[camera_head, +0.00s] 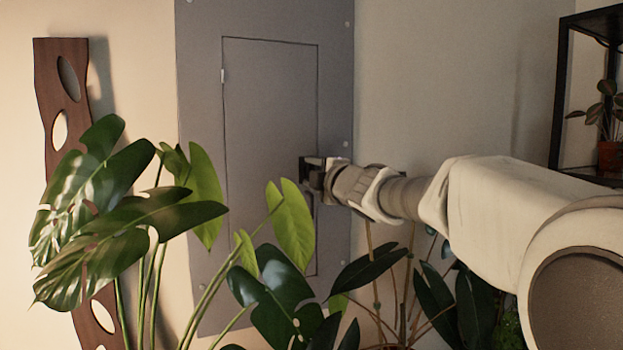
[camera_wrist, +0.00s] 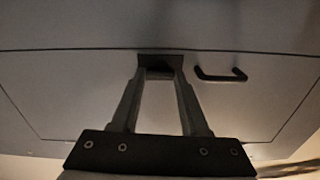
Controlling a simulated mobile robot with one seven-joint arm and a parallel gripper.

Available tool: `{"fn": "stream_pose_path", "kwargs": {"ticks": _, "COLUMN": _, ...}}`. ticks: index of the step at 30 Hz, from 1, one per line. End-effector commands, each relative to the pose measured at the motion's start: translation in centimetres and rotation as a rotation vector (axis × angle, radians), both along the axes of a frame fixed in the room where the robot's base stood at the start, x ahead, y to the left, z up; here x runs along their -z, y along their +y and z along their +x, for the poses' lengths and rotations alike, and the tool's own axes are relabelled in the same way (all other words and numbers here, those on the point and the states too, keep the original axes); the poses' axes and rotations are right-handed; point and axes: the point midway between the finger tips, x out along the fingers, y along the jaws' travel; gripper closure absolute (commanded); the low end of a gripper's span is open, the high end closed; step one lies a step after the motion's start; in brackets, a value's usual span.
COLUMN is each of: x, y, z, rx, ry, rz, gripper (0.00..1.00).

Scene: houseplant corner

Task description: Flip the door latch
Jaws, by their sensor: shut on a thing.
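A grey panel door (camera_head: 265,125) is set in a flat grey panel on the wall and looks shut. My gripper (camera_head: 308,171) is at the door's right edge. In the wrist view my gripper (camera_wrist: 160,74) has both fingers reaching to a small dark latch (camera_wrist: 160,60) at the door's edge line and is shut on it. The fingertips and the gripper hide part of the latch. A black bar handle (camera_wrist: 222,76) is on the door beside the fingers, apart from them.
A large monstera (camera_head: 80,220) stands in front of the panel at the left and covers its lower part. Darker leaves (camera_head: 375,268) sit below my arm. A black shelf (camera_head: 561,95) with a potted plant (camera_head: 609,155) stands at the right. A wavy wooden piece (camera_head: 62,90) hangs at the left.

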Motion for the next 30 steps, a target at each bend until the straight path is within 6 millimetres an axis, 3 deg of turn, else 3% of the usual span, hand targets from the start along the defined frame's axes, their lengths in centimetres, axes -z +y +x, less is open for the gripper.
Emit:
{"fn": "stream_pose_path", "kwargs": {"ticks": 22, "x": -0.10, "y": 0.00, "z": -0.01, "rx": 0.000, "ry": -0.037, "rz": -0.084, "gripper": 1.00}}
{"fn": "stream_pose_path", "kwargs": {"ticks": 23, "x": -0.10, "y": 0.00, "z": -0.01, "rx": 0.000, "ry": -0.037, "rz": -0.084, "gripper": 0.53}}
{"fn": "stream_pose_path", "kwargs": {"ticks": 27, "x": -0.07, "y": 0.00, "z": -0.01, "rx": 0.000, "ry": -0.037, "rz": -0.083, "gripper": 0.28}}
{"fn": "stream_pose_path", "kwargs": {"ticks": 30, "x": -0.04, "y": 0.00, "z": -0.01, "rx": 0.000, "ry": -0.036, "rz": -0.084, "gripper": 0.25}}
